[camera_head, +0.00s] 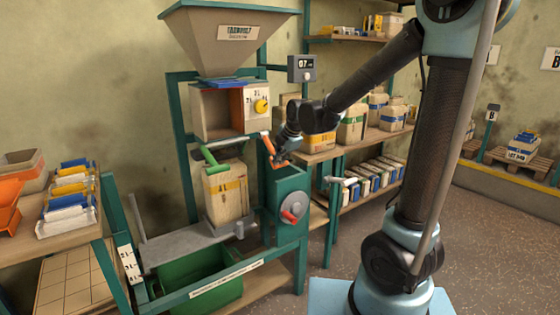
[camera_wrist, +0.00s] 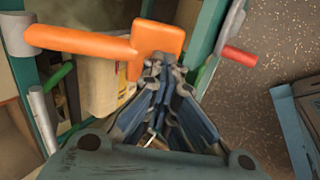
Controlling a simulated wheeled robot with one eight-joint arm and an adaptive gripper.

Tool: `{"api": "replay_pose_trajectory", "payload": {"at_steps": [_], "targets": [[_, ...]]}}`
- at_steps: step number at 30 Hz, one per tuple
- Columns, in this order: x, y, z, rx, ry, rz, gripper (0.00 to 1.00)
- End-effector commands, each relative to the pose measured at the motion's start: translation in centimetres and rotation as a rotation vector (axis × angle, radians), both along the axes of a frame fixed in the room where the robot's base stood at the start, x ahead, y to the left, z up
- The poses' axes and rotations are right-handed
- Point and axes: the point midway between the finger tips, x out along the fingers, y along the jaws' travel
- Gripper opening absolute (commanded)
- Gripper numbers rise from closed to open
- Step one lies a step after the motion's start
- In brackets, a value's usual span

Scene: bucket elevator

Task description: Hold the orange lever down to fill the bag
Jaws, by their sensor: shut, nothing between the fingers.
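The orange lever (camera_head: 269,149) is on the right side of the filling machine, below the yellow dial. In the wrist view the orange lever (camera_wrist: 85,42) runs across the upper left and ends in a flat orange plate. My gripper (camera_head: 281,160) is shut and empty beside the lever's end; in the wrist view its fingertips (camera_wrist: 160,62) lie right at the lower edge of that plate. I cannot tell whether they touch it. The bag (camera_head: 225,192), beige with a yellow band, stands upright under the chute, with a green handle (camera_head: 210,157) at its top.
A grey wheel with a red handle (camera_head: 291,214) is below the lever. A green bin (camera_head: 200,275) lies under the bag's platform. Shelves with packed bags stand behind my arm.

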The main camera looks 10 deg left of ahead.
Motion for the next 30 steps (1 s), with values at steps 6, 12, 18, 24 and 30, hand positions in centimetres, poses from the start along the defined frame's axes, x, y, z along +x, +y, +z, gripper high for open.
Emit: {"api": "replay_pose_trajectory", "payload": {"at_steps": [6, 12, 18, 24, 30], "targets": [[0.0, 0.0, 0.0, 0.0, 0.0, 0.0, 0.0], [-0.4, -0.4, 0.9, 0.001, -0.001, 0.0, 0.0], [-1.3, -1.5, 3.1, 0.002, -0.001, 0.001, 0.0], [-2.4, -2.5, 5.2, 0.002, -0.001, 0.004, 0.0], [-3.6, -3.4, 7.4, 0.002, -0.001, 0.005, 0.0]]}}
